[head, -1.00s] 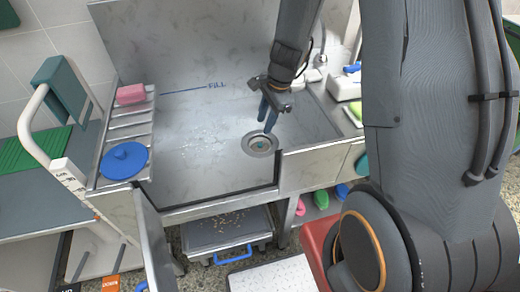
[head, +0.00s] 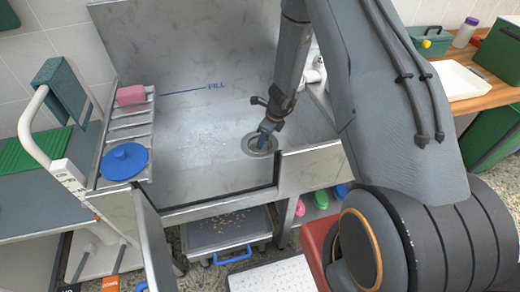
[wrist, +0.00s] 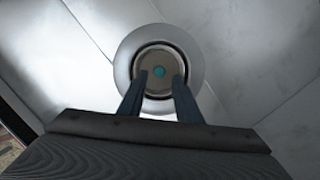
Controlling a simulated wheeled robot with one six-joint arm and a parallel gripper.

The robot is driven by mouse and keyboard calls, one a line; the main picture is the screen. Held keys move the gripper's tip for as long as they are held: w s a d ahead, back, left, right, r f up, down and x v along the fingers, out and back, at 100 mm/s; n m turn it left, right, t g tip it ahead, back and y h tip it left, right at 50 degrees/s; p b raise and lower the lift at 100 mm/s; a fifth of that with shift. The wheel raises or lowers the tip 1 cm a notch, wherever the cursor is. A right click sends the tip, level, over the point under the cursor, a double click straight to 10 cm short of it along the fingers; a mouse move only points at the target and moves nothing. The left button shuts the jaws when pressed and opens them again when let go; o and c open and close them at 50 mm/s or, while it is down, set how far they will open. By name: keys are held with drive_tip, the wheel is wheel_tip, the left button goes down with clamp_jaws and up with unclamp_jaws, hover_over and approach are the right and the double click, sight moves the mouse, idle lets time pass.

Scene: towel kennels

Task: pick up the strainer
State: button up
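The strainer (wrist: 158,60) is a round brownish-grey disc with a small teal knob at its middle. It sits inside the pale metal drain ring (wrist: 196,62) in the floor of the steel tub. In the head view the drain ring (head: 246,146) shows, and my fingers cover much of the strainer. My gripper (wrist: 160,78) points down at the strainer, its two dark blue fingers apart with the knob showing between their tips. In the head view my gripper (head: 262,141) is at the drain. I cannot tell whether the tips touch the strainer.
The steel tub (head: 190,165) has walls around the drain and an open door (head: 153,240) at front left. A slatted rack on its left holds a pink block (head: 131,95) and a blue lid (head: 124,161). A low tray (head: 228,232) stands beneath.

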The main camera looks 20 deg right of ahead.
drive_tip(key=shift+p+x, duration=0.55)
drive_tip(key=shift+x, duration=1.45)
drive_tip(key=shift+a, duration=0.1)
drive_tip(key=shift+c, duration=0.3)
drive_tip(key=shift+r, duration=0.1)
clamp_jaws()
